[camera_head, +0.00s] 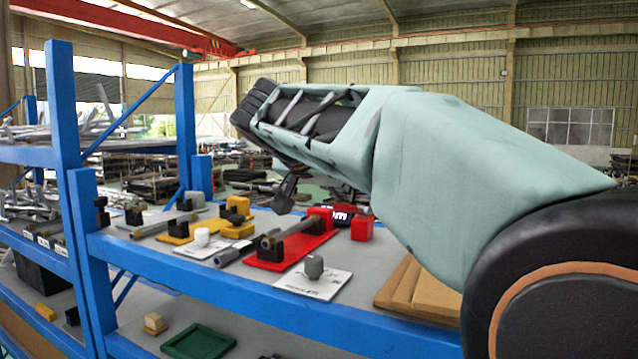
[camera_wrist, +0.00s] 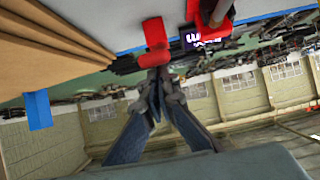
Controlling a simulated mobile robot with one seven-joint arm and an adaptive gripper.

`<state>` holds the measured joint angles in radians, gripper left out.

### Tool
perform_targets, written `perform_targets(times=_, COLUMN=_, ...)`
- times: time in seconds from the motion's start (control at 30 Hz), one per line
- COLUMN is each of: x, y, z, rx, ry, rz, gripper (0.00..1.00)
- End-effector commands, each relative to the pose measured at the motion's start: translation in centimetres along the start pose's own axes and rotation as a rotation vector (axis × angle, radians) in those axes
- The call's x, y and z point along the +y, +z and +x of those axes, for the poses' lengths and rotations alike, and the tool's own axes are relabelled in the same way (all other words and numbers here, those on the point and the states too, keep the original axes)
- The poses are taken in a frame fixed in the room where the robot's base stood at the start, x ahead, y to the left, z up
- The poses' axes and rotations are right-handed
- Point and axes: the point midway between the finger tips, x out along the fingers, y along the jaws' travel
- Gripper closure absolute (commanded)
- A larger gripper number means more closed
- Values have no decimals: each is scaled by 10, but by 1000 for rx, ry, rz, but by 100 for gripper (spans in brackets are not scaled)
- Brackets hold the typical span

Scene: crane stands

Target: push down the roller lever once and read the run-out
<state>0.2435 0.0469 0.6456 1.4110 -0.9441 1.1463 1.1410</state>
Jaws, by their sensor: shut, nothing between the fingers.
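A red stand (camera_head: 292,248) holds a grey shaft (camera_head: 290,232) lying across its supports on the blue shelf. At its back right is a small dark display (camera_head: 340,214) with lit characters, too small to read; it also shows in the wrist view (camera_wrist: 200,38), tilted and partly cut off. A red block (camera_head: 361,228) stands right of the display, and a red block shows in the wrist view (camera_wrist: 155,36). I cannot make out the roller lever for certain. My gripper (camera_head: 285,197) is shut and empty, above the back of the red stand; its fingertips (camera_wrist: 161,82) show in the wrist view.
Brown cardboard (camera_head: 412,292) lies at right. A blue post (camera_head: 88,235) bounds the left.

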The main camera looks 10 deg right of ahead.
Motion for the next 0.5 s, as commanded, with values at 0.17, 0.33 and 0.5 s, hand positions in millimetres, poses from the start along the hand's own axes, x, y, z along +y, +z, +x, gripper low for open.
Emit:
perform_targets(times=0.17, x=0, y=0, z=0, rx=1, ry=-1, rz=0, gripper=100)
perform_targets(times=0.33, x=0, y=1, z=0, rx=1, ry=0, rz=0, gripper=100)
perform_targets(times=0.5, x=0, y=8, z=2, rx=19, ry=-1, rz=-1, gripper=100)
